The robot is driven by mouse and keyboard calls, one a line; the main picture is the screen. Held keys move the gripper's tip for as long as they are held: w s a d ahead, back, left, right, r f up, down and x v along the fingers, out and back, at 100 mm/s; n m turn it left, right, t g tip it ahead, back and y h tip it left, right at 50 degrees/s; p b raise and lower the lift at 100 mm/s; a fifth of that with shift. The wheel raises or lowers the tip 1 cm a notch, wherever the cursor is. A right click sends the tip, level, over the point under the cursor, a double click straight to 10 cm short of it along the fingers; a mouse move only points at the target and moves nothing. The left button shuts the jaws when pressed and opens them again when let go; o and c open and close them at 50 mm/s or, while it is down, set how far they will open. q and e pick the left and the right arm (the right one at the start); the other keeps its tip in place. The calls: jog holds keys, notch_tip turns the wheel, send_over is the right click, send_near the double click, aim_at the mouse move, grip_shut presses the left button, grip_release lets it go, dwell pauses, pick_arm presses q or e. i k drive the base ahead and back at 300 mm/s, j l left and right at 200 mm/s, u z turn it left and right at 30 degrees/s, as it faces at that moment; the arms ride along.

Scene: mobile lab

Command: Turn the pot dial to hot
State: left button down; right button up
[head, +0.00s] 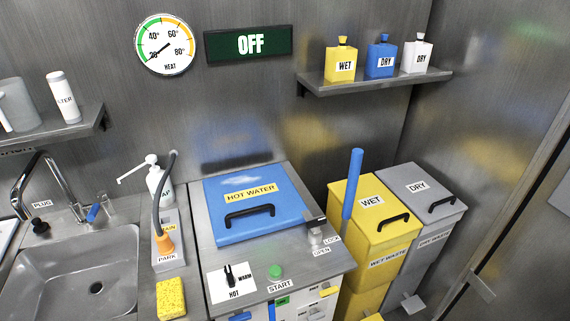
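The dial (229,275) is a small black knob on a white plate marked WARM and HOT. It sits at the front left of the metal top of the hot water pot. WARM is printed to its right and HOT below it. The knob looks roughly upright, but it is too small to tell which mark it points at. The pot's blue lid (255,228), labelled HOT WATER, is shut and has a black handle. Neither of my grippers is in the head view.
A green START button (275,271) is right of the dial, with a black latch (316,224) marked OPEN and LOCK behind. A yellow sponge (171,299) and hose nozzle (164,242) are left. The sign (250,44) reads OFF; the heat gauge (165,44) needle points lower left.

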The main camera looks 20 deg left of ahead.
aim_at(230, 280)
jog(key=u, duration=0.95)
